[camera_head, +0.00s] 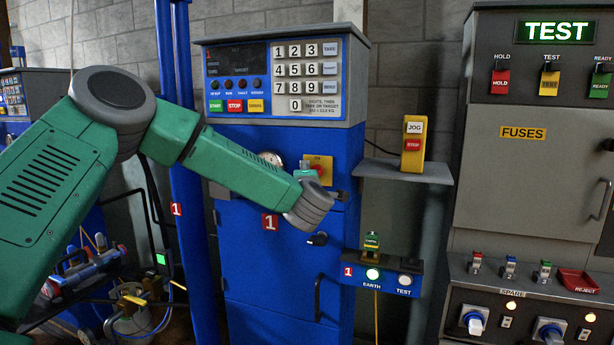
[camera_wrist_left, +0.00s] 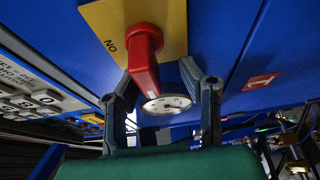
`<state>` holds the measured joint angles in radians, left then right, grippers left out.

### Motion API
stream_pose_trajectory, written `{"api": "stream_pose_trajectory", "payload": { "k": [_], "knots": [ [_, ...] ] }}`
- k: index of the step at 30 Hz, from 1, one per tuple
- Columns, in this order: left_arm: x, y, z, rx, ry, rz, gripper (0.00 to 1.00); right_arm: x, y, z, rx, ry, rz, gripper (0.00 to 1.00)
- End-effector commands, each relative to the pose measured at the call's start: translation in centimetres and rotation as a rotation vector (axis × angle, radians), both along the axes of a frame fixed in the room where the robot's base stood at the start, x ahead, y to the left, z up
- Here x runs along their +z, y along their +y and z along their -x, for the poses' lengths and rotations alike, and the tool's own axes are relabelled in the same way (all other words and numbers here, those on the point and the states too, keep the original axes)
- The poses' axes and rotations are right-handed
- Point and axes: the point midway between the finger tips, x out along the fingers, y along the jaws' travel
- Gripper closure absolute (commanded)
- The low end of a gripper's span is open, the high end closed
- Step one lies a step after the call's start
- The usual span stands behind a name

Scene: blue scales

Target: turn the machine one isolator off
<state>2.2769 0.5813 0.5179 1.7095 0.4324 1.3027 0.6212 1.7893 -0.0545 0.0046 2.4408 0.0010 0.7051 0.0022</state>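The machine one isolator is a yellow plate (camera_head: 326,161) on the blue cabinet marked 1, mostly behind my gripper in the head view. In the left wrist view the yellow plate (camera_wrist_left: 108,22) carries a red handle (camera_wrist_left: 143,62), with the word ON beside it. My left gripper (camera_wrist_left: 150,84) is open, its two fingers apart on either side of the handle's near end. Gaps show between the fingers and the handle. In the head view my left gripper (camera_head: 308,172) is in front of the plate, its fingers small and partly hidden. My right gripper is not in view.
A round gauge (camera_wrist_left: 167,103) sits close behind the fingers. The keypad panel (camera_head: 285,80) is above the isolator. A black knob (camera_head: 318,239) and the EARTH and TEST box (camera_head: 383,284) are below. A JOG/STOP pendant (camera_head: 413,145) stands on a shelf to the right.

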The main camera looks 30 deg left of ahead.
Motion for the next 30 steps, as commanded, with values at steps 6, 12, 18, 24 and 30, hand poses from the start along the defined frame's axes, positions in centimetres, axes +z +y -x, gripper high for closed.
{"api": "stream_pose_trajectory", "payload": {
  "k": [6, 12, 18, 24, 30],
  "knots": [
    [0.4, -0.1, -0.1, -0.002, -0.007, -0.001, 0.66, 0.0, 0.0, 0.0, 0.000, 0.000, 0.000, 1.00],
    [0.5, -1.1, 1.0, -0.005, -0.008, -0.002, 0.66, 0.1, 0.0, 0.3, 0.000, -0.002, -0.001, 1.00],
    [0.5, -3.4, 4.3, -0.006, -0.006, -0.002, 0.66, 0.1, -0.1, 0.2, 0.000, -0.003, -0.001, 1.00],
    [0.3, -5.5, 7.5, -0.004, -0.004, -0.001, 0.66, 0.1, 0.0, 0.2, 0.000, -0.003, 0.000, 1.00],
    [0.2, -6.7, 9.2, -0.002, -0.004, 0.001, 0.66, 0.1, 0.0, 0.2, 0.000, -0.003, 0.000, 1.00]
  ]
}}
